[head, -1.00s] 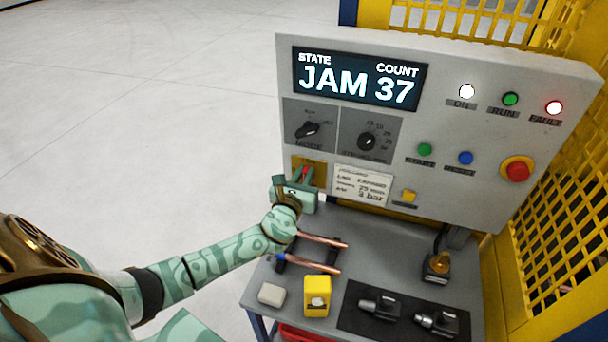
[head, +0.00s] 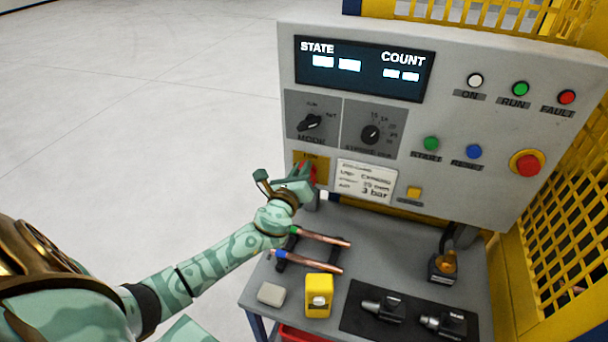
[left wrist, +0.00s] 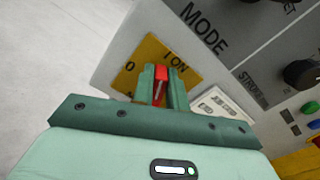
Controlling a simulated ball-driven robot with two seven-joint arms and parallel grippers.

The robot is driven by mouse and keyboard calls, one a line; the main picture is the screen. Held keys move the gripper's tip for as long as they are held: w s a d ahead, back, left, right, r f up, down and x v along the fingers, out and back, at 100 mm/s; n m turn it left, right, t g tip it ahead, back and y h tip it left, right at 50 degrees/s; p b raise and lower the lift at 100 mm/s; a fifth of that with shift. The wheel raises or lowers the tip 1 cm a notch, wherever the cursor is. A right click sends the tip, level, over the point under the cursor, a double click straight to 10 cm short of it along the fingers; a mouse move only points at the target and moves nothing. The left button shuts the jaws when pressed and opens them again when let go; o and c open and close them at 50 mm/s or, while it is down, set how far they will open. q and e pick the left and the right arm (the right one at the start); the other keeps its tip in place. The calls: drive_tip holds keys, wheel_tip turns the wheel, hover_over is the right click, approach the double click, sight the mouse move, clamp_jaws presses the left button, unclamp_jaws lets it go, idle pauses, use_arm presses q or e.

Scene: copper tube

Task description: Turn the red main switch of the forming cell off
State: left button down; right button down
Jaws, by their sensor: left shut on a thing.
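The red main switch handle (left wrist: 161,85) sits on a yellow plate (left wrist: 143,55) marked "0" and "I ON". My left gripper (left wrist: 160,88) is shut on the handle, with a finger on each side. In the head view the left gripper (head: 305,172) is at the plate (head: 322,160) low on the left of the grey control panel (head: 455,150), and a bit of the red handle (head: 313,172) shows beside it. Which mark the handle points to is hard to tell. The display (head: 363,68) shows dashes, and the ON lamp (head: 475,80) and FAULT lamp (head: 567,97) are unlit. My right gripper is not in view.
Mode knob (head: 310,123) and stroke knob (head: 371,134) sit above the plate; a paper label (head: 366,182) is to its right. Below, the bench (head: 375,240) holds copper tubes (head: 305,262), a yellow box (head: 319,296) and dark tooling (head: 383,308). Yellow mesh guards (head: 575,200) stand at right.

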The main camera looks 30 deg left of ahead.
use_arm(q)
drive_tip(key=n, duration=0.1)
drive_tip(key=n+b, duration=0.2)
drive_tip(key=shift+s+a+f+n, duration=0.1)
drive_tip(key=shift+a+f+n, duration=0.25)
drive_tip(key=shift+f+n, duration=0.05)
drive_tip(key=shift+s+a+f+n+b, duration=0.15)
drive_tip(key=shift+f+n+b, duration=0.2)
drive_tip(key=shift+n, duration=1.1)
drive_tip(key=shift+w+a+f+n+b, duration=0.15)
drive_tip(key=shift+n+b, duration=0.25)
drive_tip(key=shift+n, duration=1.1)
drive_tip(key=shift+s+a+f+n+b, duration=0.1)
drive_tip(key=shift+f+n+b, duration=0.25)
drive_tip(key=shift+n, duration=1.1)
drive_tip(key=c, duration=1.4)
unclamp_jaws()
